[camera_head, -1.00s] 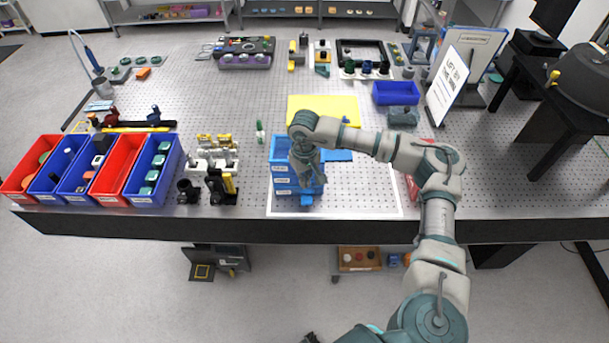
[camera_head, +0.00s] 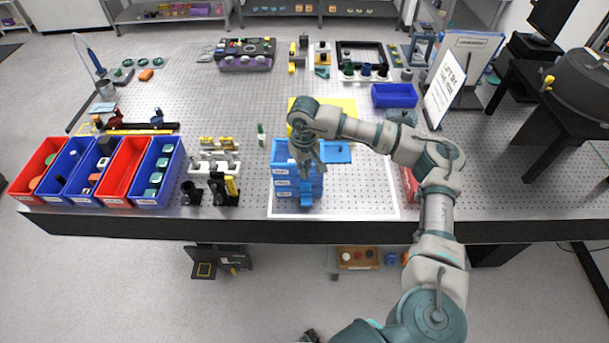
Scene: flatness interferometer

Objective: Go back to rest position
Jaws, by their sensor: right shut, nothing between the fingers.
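My right arm reaches in from the lower right and bends over the table. My right gripper (camera_head: 307,174) points down over the blue drawer box (camera_head: 283,172), shut with nothing seen in it. The box has small white labels on its front and stands on a white-bordered area of the perforated table (camera_head: 365,190). A blue part (camera_head: 306,201) sticks out at its front, below the gripper. The gripper hides part of the box, and I cannot tell whether they touch. My left gripper is out of view.
Red and blue bins (camera_head: 127,170) stand at the front left, with black and yellow parts (camera_head: 224,188) beside them. A yellow sheet (camera_head: 345,107) lies behind my arm. A blue tray (camera_head: 394,95) and a sign (camera_head: 444,90) stand at the back right.

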